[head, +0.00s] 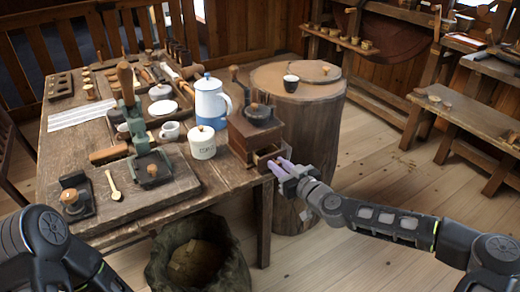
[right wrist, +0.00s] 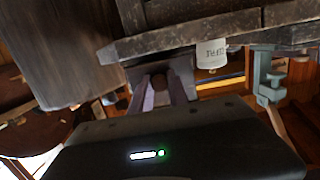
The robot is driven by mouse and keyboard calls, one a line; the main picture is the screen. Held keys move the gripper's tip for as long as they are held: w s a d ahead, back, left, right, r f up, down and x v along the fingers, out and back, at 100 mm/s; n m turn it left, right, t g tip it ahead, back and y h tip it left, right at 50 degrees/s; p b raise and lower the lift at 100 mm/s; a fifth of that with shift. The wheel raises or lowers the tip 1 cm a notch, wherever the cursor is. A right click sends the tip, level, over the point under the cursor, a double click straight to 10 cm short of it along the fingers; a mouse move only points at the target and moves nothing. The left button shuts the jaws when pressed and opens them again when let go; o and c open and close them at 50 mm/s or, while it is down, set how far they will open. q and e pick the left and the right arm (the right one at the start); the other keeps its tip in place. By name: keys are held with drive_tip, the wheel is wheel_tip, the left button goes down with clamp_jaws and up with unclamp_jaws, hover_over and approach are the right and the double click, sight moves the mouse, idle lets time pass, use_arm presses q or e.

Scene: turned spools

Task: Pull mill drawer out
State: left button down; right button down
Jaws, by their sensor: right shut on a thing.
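The coffee mill (head: 250,134) is a dark wooden box with a dark metal top, at the right front corner of the workbench. Its drawer (head: 266,154) shows low on the side facing my right arm and seems to stand a little out of the box. My right gripper (head: 276,167) is at the drawer front, its pale purple fingers shut on the knob. In the right wrist view a dark round knob (right wrist: 158,80) sits between the two fingers; the image there is dark and tilted. Part of my left arm shows at lower left, but its gripper is out of view.
A white lidded pot (head: 202,144) and a blue and white coffee pot (head: 209,103) stand close beside the mill. A sack (head: 197,262) sits below the bench. Floor at right is open.

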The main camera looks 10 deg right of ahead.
drive_tip(key=f+v, duration=0.1)
drive_tip(key=v, duration=0.5)
drive_tip(key=shift+s, duration=0.15)
idle(0.3)
drive_tip(key=s+r+p, duration=0.1)
drive_tip(key=r+p, duration=0.2)
drive_tip(key=s+d+r+p, duration=0.1)
drive_tip(key=r, duration=0.1)
drive_tip(key=shift+s+d, duration=0.1)
drive_tip(key=shift+s, duration=0.25)
idle(0.3)
idle(0.4)
drive_tip(key=s+a, duration=0.2)
drive_tip(key=a, duration=0.5)
drive_tip(key=s+a+f+b, duration=0.1)
drive_tip(key=s+a, duration=0.2)
drive_tip(key=a, duration=0.4)
drive_tip(key=shift+s, duration=0.3)
idle(1.2)
